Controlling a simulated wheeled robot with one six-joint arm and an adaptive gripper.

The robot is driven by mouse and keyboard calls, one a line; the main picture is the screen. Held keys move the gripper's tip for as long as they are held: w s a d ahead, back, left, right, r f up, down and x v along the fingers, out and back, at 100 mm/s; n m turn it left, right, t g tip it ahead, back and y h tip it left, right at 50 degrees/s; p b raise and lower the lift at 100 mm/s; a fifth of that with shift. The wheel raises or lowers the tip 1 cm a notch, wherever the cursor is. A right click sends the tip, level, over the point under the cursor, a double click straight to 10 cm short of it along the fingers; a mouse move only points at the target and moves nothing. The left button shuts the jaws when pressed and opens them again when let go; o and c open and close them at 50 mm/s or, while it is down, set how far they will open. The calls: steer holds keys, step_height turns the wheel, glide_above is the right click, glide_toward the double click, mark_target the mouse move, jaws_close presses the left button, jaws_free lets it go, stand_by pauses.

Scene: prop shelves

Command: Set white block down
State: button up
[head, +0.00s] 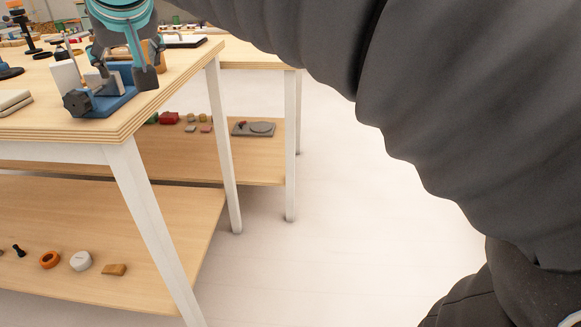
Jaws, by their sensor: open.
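My gripper (122,68) is over the near right corner of the upper tabletop, pointing down, with its fingers open. Just below it is a blue fixture (112,103) with a black knob (77,103). A pale block (103,83) stands in the blue fixture, close to the fingers; I cannot tell whether a finger touches it. Another white block (66,76) stands upright and slightly tilted to the left of the fixture. I cannot tell which of the two is the task's white block. The gripper partly hides an orange-brown piece (155,52) behind it.
The wooden tabletop (60,125) has its edge close to the fixture. Pale slabs (14,101) lie at its left. Lower shelves hold a grey plate (254,129), an orange ring (49,260) and other small props. White floor is free at the middle. My dark arm covers the right.

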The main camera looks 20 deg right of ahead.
steer(key=s+d+f+m+g+h, duration=0.1)
steer(key=s+d+f, duration=0.4)
steer(key=d+f, duration=0.25)
steer(key=s+d+f+m+g+h, duration=0.1)
steer(key=s+d+f, duration=0.3)
steer(key=d+f, duration=0.4)
steer(key=s+d+f+m, duration=0.1)
steer(key=s+d+f, duration=0.2)
steer(key=s+f, duration=0.2)
steer(key=s+d+f+g, duration=0.1)
steer(key=s+d+f, duration=0.3)
steer(key=s+f, duration=0.2)
step_height(320, 180, down, 2)
steer(key=shift+d+f+m+h, duration=0.2)
steer(key=shift+d+m+h, duration=0.1)
steer(key=shift+m, duration=0.1)
